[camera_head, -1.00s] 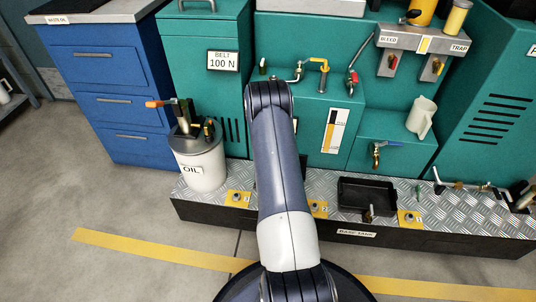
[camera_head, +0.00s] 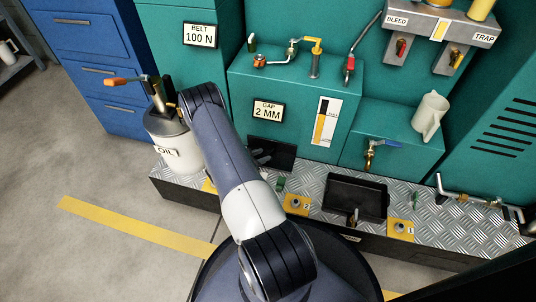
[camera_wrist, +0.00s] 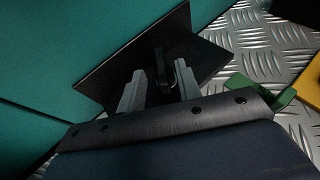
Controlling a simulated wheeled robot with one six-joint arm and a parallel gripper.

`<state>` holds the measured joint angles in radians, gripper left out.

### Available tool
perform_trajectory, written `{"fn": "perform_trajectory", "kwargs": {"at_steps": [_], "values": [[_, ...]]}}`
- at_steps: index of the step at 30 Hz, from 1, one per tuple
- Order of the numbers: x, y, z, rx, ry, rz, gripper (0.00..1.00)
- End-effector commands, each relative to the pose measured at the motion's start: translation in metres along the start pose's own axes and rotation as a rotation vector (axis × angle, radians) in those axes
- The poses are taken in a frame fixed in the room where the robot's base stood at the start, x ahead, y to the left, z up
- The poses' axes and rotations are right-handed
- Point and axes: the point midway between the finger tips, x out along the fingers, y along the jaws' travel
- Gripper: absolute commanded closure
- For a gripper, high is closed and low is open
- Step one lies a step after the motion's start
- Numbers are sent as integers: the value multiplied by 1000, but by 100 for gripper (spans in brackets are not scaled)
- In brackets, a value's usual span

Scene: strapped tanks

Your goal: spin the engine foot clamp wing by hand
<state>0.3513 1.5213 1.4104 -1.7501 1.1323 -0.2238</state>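In the wrist view my gripper (camera_wrist: 160,83) has two grey fingers standing apart. A small dark upright piece (camera_wrist: 161,64), which may be the clamp wing, shows between them in front of a black plate (camera_wrist: 112,65). I see gaps beside it, and cannot tell whether either finger touches it. A green piece (camera_wrist: 262,90) lies just right of the gripper on the metal deck. In the head view the black plate (camera_head: 284,158) stands below the GAP 2 MM sign. No part is labelled as the engine foot clamp.
Yellow pads numbered 2 (camera_head: 297,205) and 1 (camera_head: 401,230) sit on the tread-plate deck (camera_head: 456,222). A black tray (camera_head: 355,198) lies between them. A white oil can (camera_head: 175,145) stands left of my arm. Green cabinets rise behind the deck.

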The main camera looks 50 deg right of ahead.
Motion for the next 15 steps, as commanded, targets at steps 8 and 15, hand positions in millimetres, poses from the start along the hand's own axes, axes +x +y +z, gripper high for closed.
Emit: {"fn": "perform_trajectory", "kwargs": {"at_steps": [8,15], "values": [[37,-1,-2,1,1,-2,67],[42,0,0,0,1,0,67]]}}
